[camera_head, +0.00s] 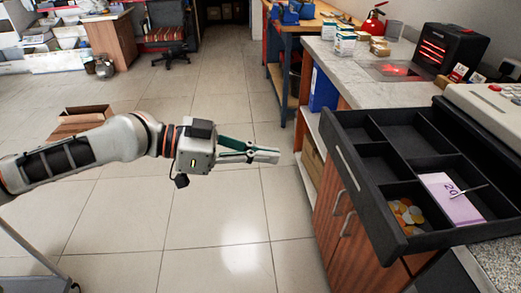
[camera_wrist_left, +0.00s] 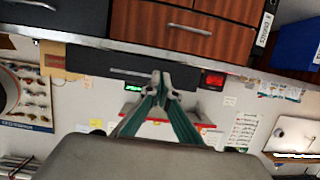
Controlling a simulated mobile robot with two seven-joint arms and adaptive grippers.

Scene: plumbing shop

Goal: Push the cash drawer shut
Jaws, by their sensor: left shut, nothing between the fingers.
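The cash drawer (camera_head: 362,190) is black and stands open at the right of the head view, sticking out past the counter edge above wooden cabinet doors. Its compartments hold coins (camera_head: 407,214) and purple banknotes (camera_head: 452,200); others look empty. My left gripper (camera_head: 277,156) is shut and empty, in the air left of the drawer, with a clear gap to its front. In the left wrist view the closed fingertips (camera_wrist_left: 161,80) point towards the dark drawer front (camera_wrist_left: 95,63). My right gripper is not in view.
The counter (camera_head: 345,62) carries a black machine with red lights (camera_head: 447,50), small boxes and a pale register (camera_head: 490,105). A blue binder (camera_head: 322,90) stands on a shelf below. A cardboard box (camera_head: 82,120) lies on the floor. The tiled floor around my left gripper is clear.

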